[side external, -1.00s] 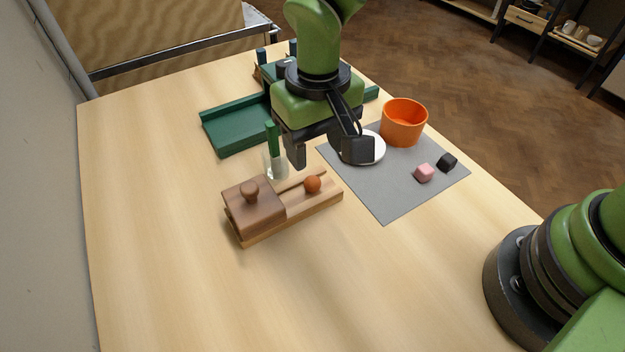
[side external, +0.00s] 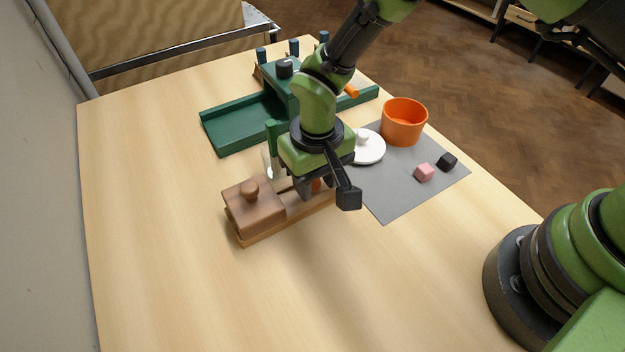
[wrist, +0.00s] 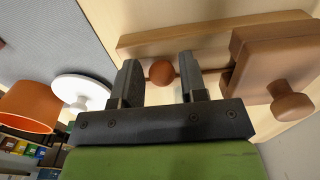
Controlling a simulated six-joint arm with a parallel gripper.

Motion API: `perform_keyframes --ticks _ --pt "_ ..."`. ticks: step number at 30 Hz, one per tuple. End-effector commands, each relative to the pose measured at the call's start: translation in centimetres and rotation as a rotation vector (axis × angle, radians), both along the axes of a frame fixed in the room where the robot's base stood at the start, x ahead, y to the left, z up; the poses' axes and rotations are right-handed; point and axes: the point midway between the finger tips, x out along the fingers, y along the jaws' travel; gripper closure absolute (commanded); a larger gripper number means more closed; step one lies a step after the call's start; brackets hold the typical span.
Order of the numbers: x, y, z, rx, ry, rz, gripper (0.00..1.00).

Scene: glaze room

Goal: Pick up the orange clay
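The orange clay is a small round ball (side external: 316,185) in the open part of a long wooden box (side external: 306,210). A brown lid with a knob (side external: 253,207) covers the box's left end. My gripper (side external: 315,191) is low over the open part, and the ball is partly hidden by it in the side view. In the wrist view my gripper (wrist: 158,68) is open, with the ball (wrist: 161,72) showing between its two fingers and a gap on each side. I see no finger touching it.
A green-handled tool (side external: 272,137) stands in a glass close behind my gripper. A green tray (side external: 237,125) lies behind. The front table is clear.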

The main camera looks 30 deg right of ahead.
Motion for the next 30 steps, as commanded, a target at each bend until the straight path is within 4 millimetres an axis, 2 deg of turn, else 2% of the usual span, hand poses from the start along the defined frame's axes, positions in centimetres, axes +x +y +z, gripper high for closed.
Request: perform_keyframes --ticks 1,4,5,14,17,30 --pt "0.0 0.0 0.0 0.000 0.000 0.000 0.72" --pt "0.0 0.0 0.0 0.000 0.000 0.000 0.95" --pt "0.0 0.0 0.0 0.000 0.000 0.000 0.98" --pt "0.0 0.0 0.1 0.000 0.000 0.000 1.00" --pt "0.1 0.0 0.6 0.001 -0.002 0.000 1.00" --pt "0.1 0.0 8.7 0.002 -0.004 0.000 1.00"
